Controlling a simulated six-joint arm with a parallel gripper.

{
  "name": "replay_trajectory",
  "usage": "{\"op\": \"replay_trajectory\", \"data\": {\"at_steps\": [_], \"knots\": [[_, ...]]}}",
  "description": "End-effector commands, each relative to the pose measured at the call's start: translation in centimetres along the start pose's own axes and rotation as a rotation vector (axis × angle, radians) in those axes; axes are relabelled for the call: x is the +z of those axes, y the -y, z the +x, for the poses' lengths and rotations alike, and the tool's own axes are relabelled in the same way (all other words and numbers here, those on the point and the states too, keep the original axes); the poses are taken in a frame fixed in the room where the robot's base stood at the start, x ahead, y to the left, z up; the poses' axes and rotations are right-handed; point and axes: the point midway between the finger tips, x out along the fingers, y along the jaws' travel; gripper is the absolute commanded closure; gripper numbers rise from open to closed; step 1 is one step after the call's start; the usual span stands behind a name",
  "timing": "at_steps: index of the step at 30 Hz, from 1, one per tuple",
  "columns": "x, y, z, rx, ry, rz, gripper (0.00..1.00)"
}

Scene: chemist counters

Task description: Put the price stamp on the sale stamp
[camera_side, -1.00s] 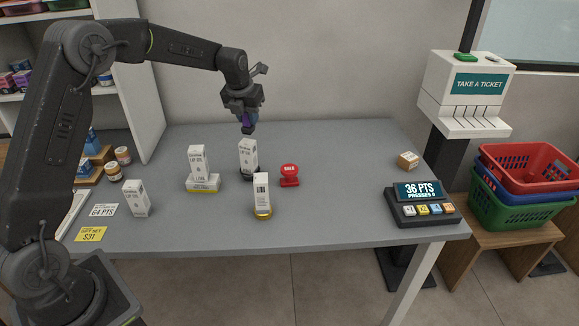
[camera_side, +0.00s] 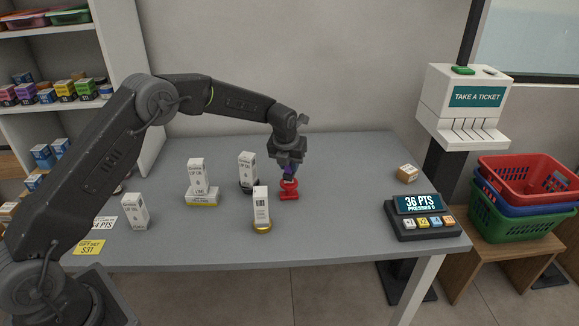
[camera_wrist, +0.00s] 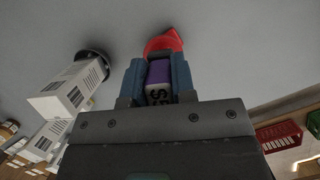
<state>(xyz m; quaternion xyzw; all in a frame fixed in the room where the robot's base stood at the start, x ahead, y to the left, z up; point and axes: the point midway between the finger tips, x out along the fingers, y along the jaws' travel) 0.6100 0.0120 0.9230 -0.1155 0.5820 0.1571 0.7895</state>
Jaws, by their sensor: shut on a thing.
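My gripper (camera_side: 289,174) is shut on a small purple thing with a white lettered label, which I take as the price stamp (camera_side: 290,170). In the wrist view the price stamp (camera_wrist: 159,74) sits between the two blue-grey fingers (camera_wrist: 159,80); its lettering is partly hidden. The red sale stamp (camera_side: 289,195) stands on the grey counter right below my gripper. In the wrist view the sale stamp (camera_wrist: 163,43) shows just past the fingertips. The price stamp is over or at the top of the sale stamp; I cannot tell whether they touch.
White boxes stand left of the sale stamp: one with a yellow base (camera_side: 261,210), one with a dark base (camera_side: 247,170), a stacked pair (camera_side: 198,178) and another (camera_side: 135,211). A points display (camera_side: 421,213) and small carton (camera_side: 407,173) are at right. Counter between is clear.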

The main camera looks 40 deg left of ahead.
Motion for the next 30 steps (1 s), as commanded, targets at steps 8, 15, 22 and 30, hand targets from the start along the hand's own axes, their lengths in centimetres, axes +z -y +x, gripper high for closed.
{"op": "replay_trajectory", "data": {"at_steps": [8,15,22,30], "knots": [[-0.3,-0.02,1.05,-0.001,0.002,-0.001,1.0],[-0.44,-0.03,1.42,0.0,0.0,0.0,0.72],[-0.45,-0.04,1.41,0.0,0.0,0.0,0.5],[-0.37,-0.03,1.2,0.0,0.001,0.0,0.5]]}}
